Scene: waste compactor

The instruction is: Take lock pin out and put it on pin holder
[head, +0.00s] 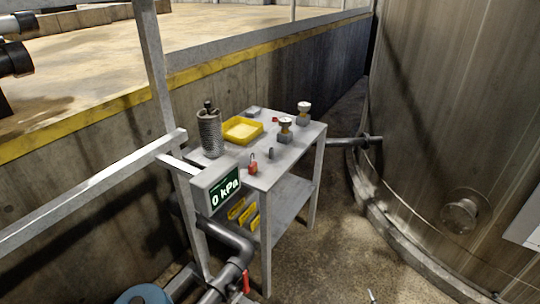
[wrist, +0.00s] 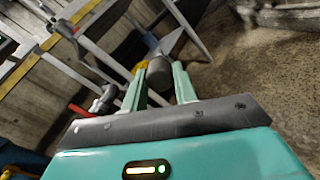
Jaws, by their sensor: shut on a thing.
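My gripper (wrist: 158,72) shows in the wrist view, with its two teal fingers closed on either side of a dark grey, round-ended piece, which I take to be the lock pin (wrist: 157,74). The fingers hide part of it. It is held in front of a blurred background of floor and metal frame. The head view does not show my gripper. I cannot tell for sure which thing is the pin holder; a small dark upright piece (head: 271,153) stands near the front edge of the grey table (head: 232,171) in the head view.
On the table are a ribbed metal cylinder (head: 209,134), a yellow tray (head: 242,130), two gauges (head: 285,128) and a red padlock (head: 253,167). A large tank (head: 455,110) is at right. The floor between is mostly clear.

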